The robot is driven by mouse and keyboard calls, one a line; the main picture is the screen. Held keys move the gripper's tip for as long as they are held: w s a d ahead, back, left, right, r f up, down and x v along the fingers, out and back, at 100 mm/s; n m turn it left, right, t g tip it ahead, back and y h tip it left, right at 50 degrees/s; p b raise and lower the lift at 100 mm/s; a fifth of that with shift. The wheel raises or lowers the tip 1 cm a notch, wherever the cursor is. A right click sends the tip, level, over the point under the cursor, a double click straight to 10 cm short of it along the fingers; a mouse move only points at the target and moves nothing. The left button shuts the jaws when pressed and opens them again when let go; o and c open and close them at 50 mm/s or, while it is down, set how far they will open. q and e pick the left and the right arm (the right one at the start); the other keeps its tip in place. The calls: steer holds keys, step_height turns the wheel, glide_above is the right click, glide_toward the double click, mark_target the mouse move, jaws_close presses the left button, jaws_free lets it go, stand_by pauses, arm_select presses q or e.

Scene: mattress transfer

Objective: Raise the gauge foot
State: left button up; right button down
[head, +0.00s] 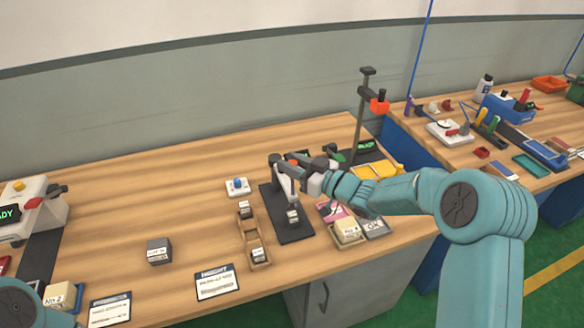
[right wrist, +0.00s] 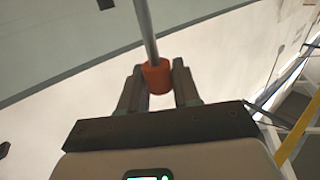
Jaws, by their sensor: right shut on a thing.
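My right gripper (head: 294,163) reaches over the dark gauge base plate (head: 293,232) on the wooden bench. In the right wrist view, its two fingers (right wrist: 158,88) are shut on an orange collar (right wrist: 158,76) around a thin grey rod. A pale upright gauge body (head: 284,181) stands at the back of the plate, partly behind the gripper. A small labelled block (head: 292,217) sits on the plate below. The gauge foot is too small and too covered to tell its height or any gap above the block. My left gripper is out of view.
A wooden tray (head: 252,235) with small blocks lies left of the plate. A dark cube (head: 159,250) and an "INSIGHT" card (head: 217,282) lie further left. A tall stand with an orange clamp (head: 379,106) rises behind my right arm. The bench's left middle is largely clear.

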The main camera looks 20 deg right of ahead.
steer(key=shift+r, duration=0.4)
steer(key=c, duration=0.9)
jaws_free()
steer(key=shift+c, duration=0.2)
steer(key=shift+s, duration=0.15)
steer(key=shift+d+f, duration=0.15)
steer(key=b+v, duration=0.3)
steer(key=v, duration=1.3)
steer(key=shift+s, duration=0.15)
